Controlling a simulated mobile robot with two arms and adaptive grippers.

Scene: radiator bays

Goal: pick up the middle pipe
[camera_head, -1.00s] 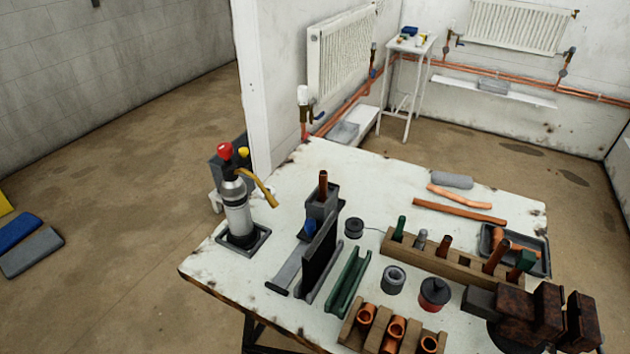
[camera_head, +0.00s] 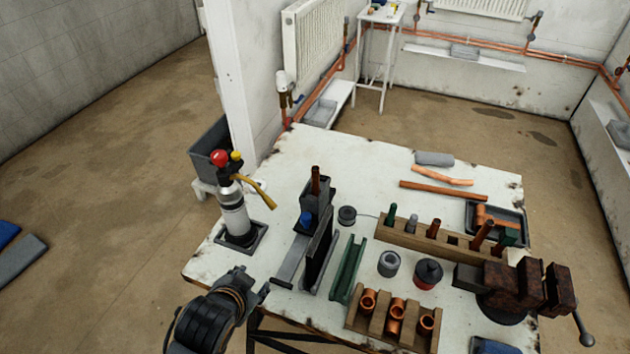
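Three short copper pipes sit side by side in a wooden rack (camera_head: 352,322) at the front edge of the table. The middle pipe (camera_head: 396,308) lies tilted in its slot with its open end up, between the left pipe (camera_head: 368,300) and the right pipe (camera_head: 427,323). My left gripper (camera_head: 254,281) is at the table's front left edge, well left of the rack and apart from it. It is seen from behind, so I cannot tell how far its fingers are apart. My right gripper is not in view.
A green channel (camera_head: 349,268) and a dark upright plate (camera_head: 318,250) stand between my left gripper and the rack. A torch bottle (camera_head: 234,215) stands at the left. A rusty vise (camera_head: 515,285) is at the right, and a long wooden block (camera_head: 400,235) is behind.

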